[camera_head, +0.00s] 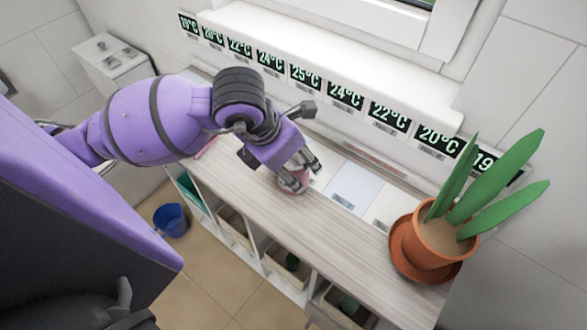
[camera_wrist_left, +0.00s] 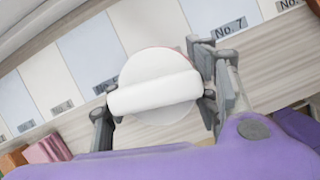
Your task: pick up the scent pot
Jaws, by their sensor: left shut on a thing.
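My right gripper is not in view.
Pale numbered cards (camera_head: 353,188) lie on the counter (camera_head: 345,240) beside the pot. A potted plant (camera_head: 440,240) stands on a saucer at the right end. Temperature signs line the wall ledge. Open compartments with bins are below, and a blue bucket (camera_head: 171,220) is on the floor.

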